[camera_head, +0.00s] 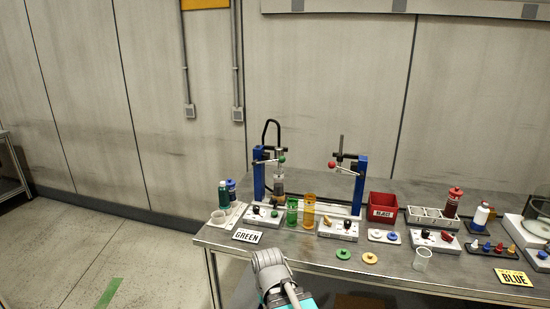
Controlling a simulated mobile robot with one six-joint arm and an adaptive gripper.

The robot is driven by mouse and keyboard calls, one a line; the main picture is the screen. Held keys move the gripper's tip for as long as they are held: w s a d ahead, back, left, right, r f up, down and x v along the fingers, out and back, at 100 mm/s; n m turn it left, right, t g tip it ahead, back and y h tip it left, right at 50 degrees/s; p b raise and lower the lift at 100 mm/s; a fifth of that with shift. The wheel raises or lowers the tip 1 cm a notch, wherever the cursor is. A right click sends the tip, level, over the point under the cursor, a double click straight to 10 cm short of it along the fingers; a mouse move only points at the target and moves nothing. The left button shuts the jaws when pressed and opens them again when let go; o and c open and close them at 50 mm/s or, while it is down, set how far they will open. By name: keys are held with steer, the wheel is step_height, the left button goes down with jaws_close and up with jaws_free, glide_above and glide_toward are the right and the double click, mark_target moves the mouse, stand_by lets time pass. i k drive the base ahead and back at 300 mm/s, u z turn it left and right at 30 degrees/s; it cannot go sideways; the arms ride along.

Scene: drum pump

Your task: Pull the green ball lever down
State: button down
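The green ball lever (281,159) is on the left pump stand, at the back of the table. My grey and teal arm shows at the bottom centre, in front of the table edge and well apart from the lever. My gripper cannot be made out in this view.
A similar stand has a red ball lever (332,164) to the right. Green (292,212) and orange (309,210) clear cylinders stand in front, between the stands. A GREEN sign (247,236) lies at the front left. A red bin (382,207) and several bottles are further right.

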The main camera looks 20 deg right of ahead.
mark_target(281, 159)
steer(key=u, duration=0.1)
steer(key=i, duration=1)
steer(key=z, duration=0.1)
